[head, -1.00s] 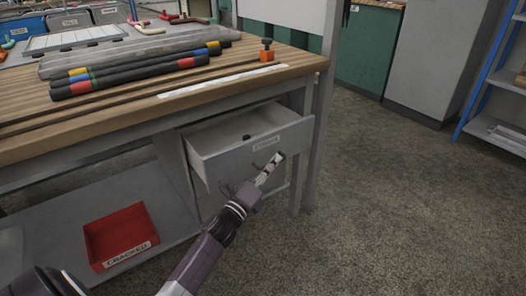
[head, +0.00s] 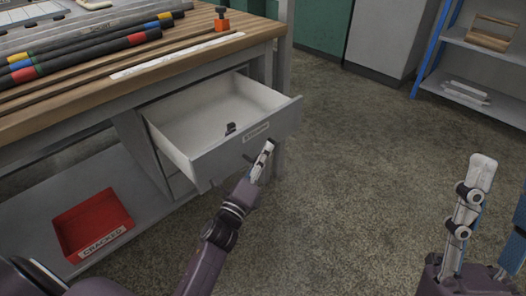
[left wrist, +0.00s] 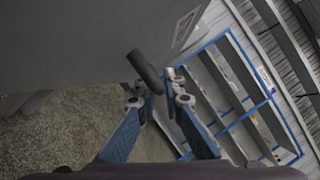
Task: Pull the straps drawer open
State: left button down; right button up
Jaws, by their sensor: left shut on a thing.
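The drawer (head: 215,115) under the workbench is pulled out, with its inside showing in the head view. Its grey front carries a small label (head: 256,132) too small to read surely. My left gripper (head: 265,150) is at the drawer front, shut on the dark drawer handle (left wrist: 143,68). In the left wrist view my left gripper (left wrist: 164,88) has its fingertips at the handle's near end. My right gripper (head: 482,168) is raised at the right of the head view, away from the drawer; its finger gap is not clear.
A red bin (head: 95,222) labelled CRACKED sits on the lower shelf. A blue-framed shelf (head: 427,50) stands at back right. The floor between is clear.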

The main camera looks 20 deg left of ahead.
pick_arm(q)
jog(key=shift+f, duration=0.1)
jog(key=c, duration=2.3)
grip_release()
jog(key=v, duration=1.2)
